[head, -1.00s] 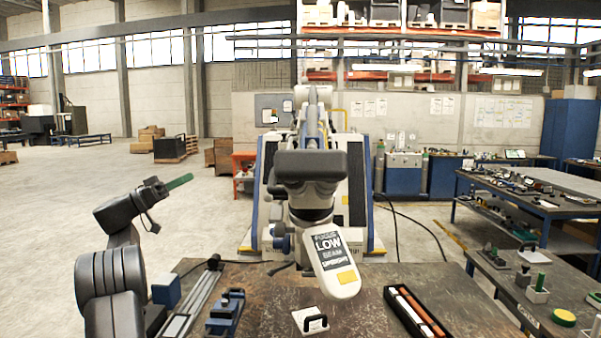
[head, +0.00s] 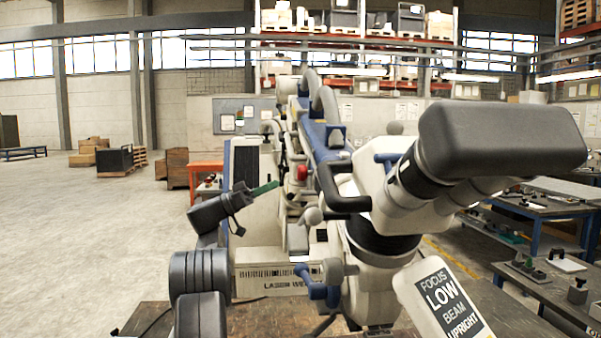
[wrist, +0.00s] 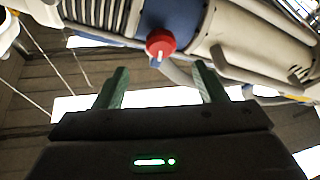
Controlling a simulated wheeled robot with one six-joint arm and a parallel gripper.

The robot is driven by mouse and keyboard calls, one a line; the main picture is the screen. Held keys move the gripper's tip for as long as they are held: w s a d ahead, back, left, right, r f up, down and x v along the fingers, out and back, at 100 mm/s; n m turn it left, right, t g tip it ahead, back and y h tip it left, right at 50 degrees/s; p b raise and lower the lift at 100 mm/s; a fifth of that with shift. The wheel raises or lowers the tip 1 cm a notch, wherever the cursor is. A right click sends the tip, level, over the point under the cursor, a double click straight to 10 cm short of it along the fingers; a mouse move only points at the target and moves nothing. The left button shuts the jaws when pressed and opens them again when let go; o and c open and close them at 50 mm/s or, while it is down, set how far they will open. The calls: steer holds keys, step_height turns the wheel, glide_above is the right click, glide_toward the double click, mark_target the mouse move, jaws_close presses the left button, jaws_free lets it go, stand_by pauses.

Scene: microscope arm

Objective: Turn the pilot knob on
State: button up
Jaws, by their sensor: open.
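A red round knob (wrist: 160,44) with a white line across its face sits on a blue part of the microscope arm in the wrist view. A small red piece (head: 301,173) on the microscope in the head view looks like the same knob. My gripper (wrist: 161,78) has two green fingers spread apart with nothing between them. The knob lies ahead of the gap between the fingertips, apart from them. In the head view my gripper (head: 266,188) points right toward the microscope, to the left of the red piece.
The microscope head (head: 500,145), with a black handle (head: 332,190) and a "Focus low beam upright" label (head: 450,305), fills the right side. A dark workbench (head: 150,318) lies below. Side benches (head: 545,225) stand at right. The floor at left is open.

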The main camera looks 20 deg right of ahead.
mark_target(298, 174)
steer(key=p+x, duration=0.2)
steer(key=x, duration=0.8)
steer(key=shift+d, duration=0.15)
steer(key=c, duration=1)
